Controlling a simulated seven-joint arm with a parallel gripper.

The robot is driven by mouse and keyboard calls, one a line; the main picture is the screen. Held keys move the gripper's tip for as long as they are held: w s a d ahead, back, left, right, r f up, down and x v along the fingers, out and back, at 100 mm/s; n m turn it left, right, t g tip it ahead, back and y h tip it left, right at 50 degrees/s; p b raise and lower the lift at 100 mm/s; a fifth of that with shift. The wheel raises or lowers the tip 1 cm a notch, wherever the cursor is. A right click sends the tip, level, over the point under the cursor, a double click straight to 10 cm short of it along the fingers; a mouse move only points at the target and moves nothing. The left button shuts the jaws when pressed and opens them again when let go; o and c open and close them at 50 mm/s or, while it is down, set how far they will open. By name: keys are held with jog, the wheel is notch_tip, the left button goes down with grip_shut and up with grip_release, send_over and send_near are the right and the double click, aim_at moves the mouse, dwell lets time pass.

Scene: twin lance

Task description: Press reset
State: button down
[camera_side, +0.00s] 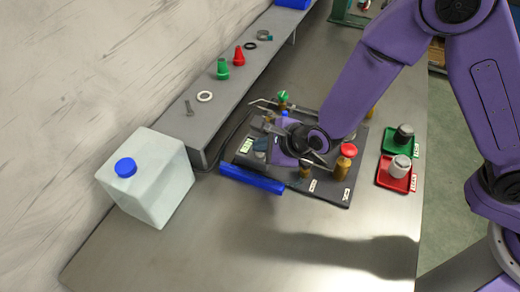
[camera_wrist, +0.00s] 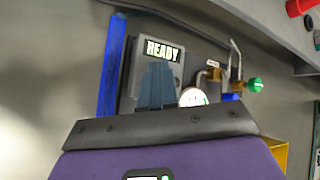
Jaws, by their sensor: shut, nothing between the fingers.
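A dark panel (camera_side: 328,192) lies on the metal table. It carries a small box with a lit display (camera_side: 247,145), which reads READY in the wrist view (camera_wrist: 163,50). My gripper (camera_side: 273,152) is low over the panel, close to the display box. In the wrist view my gripper's fingers (camera_wrist: 155,85) are together and empty, in front of the box's face just below the display. They hide part of that face, and I cannot make out a button marked reset. I cannot tell whether the fingertips touch the box.
A red knob on a brass fitting (camera_side: 347,151) stands right of my gripper. A green knob (camera_wrist: 255,84) and a gauge (camera_wrist: 193,97) sit beside the box. A blue bar (camera_side: 252,179) lies along the panel's edge. A white jug (camera_side: 150,182) stands left. The front table is clear.

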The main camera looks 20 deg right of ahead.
aim_at(263, 157)
jog(key=shift+r, duration=0.75)
jog(key=shift+r, duration=2.5)
jog(key=s+d+r+n+g+h, duration=0.2)
jog(key=s+d+r+n+g, duration=0.1)
jog(key=s+d+n, duration=1)
jog(key=s+d+r+n+g+h, duration=0.1)
jog(key=s+d+r+n+g, duration=0.2)
jog(key=s+d+n, duration=1)
jog(key=d+n+g, duration=0.2)
jog(key=d+n, duration=0.2)
jog(key=n, duration=0.4)
jog(key=shift+s+d+r+h, duration=0.25)
jog(key=shift+d+r+h, duration=0.15)
